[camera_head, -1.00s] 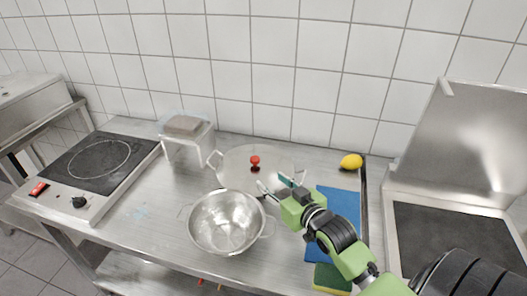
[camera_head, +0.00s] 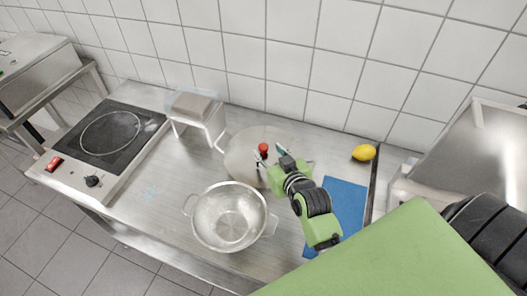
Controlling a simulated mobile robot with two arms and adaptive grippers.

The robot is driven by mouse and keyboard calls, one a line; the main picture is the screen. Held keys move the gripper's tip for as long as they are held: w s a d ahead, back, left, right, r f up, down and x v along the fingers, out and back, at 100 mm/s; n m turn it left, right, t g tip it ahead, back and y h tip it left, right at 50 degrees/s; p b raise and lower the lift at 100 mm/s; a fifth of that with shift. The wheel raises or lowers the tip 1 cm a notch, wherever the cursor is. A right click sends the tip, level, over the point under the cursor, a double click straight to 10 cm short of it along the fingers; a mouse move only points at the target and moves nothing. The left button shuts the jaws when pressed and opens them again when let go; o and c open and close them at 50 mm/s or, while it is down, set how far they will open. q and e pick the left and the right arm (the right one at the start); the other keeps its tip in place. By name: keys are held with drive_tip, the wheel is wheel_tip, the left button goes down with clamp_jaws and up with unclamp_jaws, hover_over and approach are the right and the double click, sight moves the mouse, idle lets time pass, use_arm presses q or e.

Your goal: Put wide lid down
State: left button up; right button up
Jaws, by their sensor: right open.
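The wide lid (camera_head: 240,161) is a round grey metal disc with a red knob (camera_head: 263,148). It lies at the back middle of the steel table, and a loop handle shows at its left edge. Whether a pot is under it I cannot tell. My right gripper (camera_head: 261,160) is open over the right part of the lid, its fingertips close to the knob. Contact with the knob cannot be made out. The gripper and arm hide the lid's right side. My left gripper is out of view.
A steel colander (camera_head: 229,217) stands just in front of the lid. A small white stand (camera_head: 203,123) is behind left, a hob (camera_head: 108,135) far left. A blue mat (camera_head: 346,203) and a lemon (camera_head: 364,152) are on the right. Bare table lies left of the colander.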

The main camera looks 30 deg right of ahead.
sight(265, 148)
drive_tip(key=shift+w+d+f, duration=0.1)
drive_tip(key=shift+w+f, duration=0.1)
drive_tip(key=shift+w, duration=0.25)
drive_tip(key=shift+w+f, duration=0.1)
drive_tip(key=shift+w, duration=0.15)
drive_tip(key=shift+w+f+p, duration=0.2)
drive_tip(key=shift+w+p, duration=0.05)
drive_tip(key=shift+p, duration=0.05)
drive_tip(key=x, duration=0.3)
drive_tip(key=shift+d+f+p, duration=0.15)
drive_tip(key=shift+f+p, duration=0.1)
drive_tip(key=shift+p, duration=0.1)
drive_tip(key=shift+w+f, duration=0.25)
drive_tip(key=shift+w, duration=0.15)
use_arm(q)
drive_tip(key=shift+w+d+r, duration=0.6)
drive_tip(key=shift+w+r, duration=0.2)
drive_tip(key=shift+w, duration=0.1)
use_arm(e)
clamp_jaws()
